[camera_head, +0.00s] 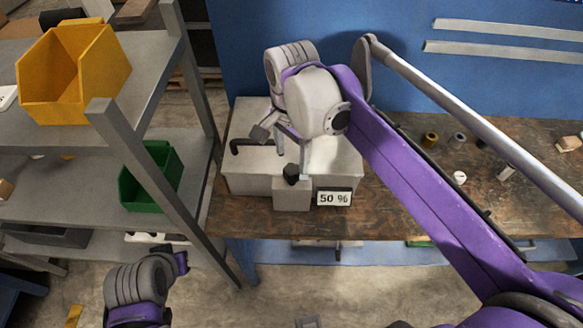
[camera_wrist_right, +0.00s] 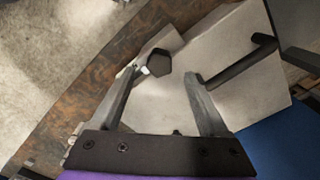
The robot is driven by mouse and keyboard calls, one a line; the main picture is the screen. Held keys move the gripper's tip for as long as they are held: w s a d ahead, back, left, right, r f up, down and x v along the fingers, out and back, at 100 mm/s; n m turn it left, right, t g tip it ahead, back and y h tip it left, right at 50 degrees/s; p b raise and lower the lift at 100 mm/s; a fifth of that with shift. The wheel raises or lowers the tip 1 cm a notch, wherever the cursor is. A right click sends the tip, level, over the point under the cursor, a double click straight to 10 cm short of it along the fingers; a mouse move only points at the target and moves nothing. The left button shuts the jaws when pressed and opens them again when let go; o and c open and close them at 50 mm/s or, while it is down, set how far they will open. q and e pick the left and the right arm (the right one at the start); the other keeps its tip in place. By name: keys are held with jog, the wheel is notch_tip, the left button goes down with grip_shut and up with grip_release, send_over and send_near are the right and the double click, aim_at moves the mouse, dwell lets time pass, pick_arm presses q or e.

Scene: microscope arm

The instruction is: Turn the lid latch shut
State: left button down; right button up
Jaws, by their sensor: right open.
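A pale grey box (camera_head: 245,182) stands on the workbench, with a small block (camera_head: 291,195) at its front. A black knob (camera_head: 291,173) sits on the block; it also shows in the right wrist view (camera_wrist_right: 158,62). A black bent handle (camera_head: 250,144) lies along the box top and shows at the right wrist view's upper right (camera_wrist_right: 240,62). I cannot tell for certain which is the latch. My right gripper (camera_head: 284,147) is open above the box. In the wrist view, one fingertip is close to the knob and the other near the handle's end; contact is unclear. My left gripper's fingers are not visible.
A label reading "50 96" (camera_head: 334,198) is at the box front. Small parts, including a brass one (camera_head: 430,139), lie on the wooden bench (camera_head: 400,205) at right. A grey shelf (camera_head: 70,150) with yellow (camera_head: 75,80) and green (camera_head: 150,180) bins stands at left.

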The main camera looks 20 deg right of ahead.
aim_at(292, 169)
jog(key=shift+f, duration=2.8)
grip_shut()
